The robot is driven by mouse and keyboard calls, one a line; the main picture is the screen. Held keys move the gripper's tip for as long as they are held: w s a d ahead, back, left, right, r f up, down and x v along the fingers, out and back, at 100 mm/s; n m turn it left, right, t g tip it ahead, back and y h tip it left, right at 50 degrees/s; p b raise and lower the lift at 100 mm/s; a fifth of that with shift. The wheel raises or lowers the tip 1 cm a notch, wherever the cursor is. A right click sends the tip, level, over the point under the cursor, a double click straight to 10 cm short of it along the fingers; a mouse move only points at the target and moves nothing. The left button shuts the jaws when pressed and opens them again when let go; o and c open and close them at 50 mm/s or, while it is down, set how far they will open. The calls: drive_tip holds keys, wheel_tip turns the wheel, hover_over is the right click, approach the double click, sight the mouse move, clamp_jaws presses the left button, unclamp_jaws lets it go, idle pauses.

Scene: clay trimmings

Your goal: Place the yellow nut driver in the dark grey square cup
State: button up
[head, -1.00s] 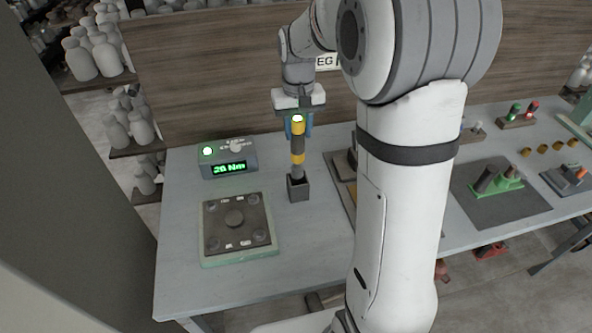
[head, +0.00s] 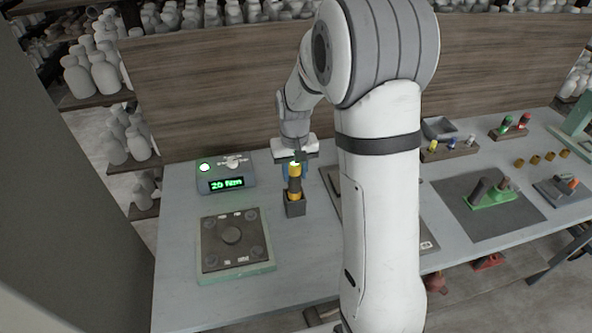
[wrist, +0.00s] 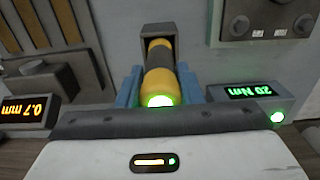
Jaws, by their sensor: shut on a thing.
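The yellow nut driver (head: 294,182), yellow with dark bands, stands upright with its lower end inside the dark grey square cup (head: 296,209). My gripper (head: 295,170) is shut on the upper part of its handle, from above. In the wrist view the driver (wrist: 158,72) lies between the two blue fingers (wrist: 159,88), with a glowing green end towards the camera. The cup's rim (wrist: 147,44) shows around the driver's far end. The driver's shaft and tip are hidden in the cup.
A torque display box (head: 225,178) reading 20 Nm stands left of the cup. A square plate on a green base (head: 268,267) lies in front of the box. A dark mat with a green holder (head: 491,199) is at the right. My arm covers the bench's middle.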

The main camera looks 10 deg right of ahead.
drive_tip(key=o, duration=1.1)
wheel_tip(320, 180, up, 12)
drive_tip(key=shift+r+b, duration=0.1)
drive_tip(key=shift+b, duration=0.4)
drive_tip(key=s+t, duration=0.1)
drive_tip(key=s, duration=0.6)
drive_tip(key=s+t, duration=0.1)
drive_tip(key=s, duration=0.7)
drive_tip(key=s+r+t, duration=0.1)
drive_tip(key=s, duration=0.7)
drive_tip(key=shift+d+t, duration=0.25)
drive_tip(key=shift+t, duration=0.05)
drive_tip(key=shift+w, duration=0.1)
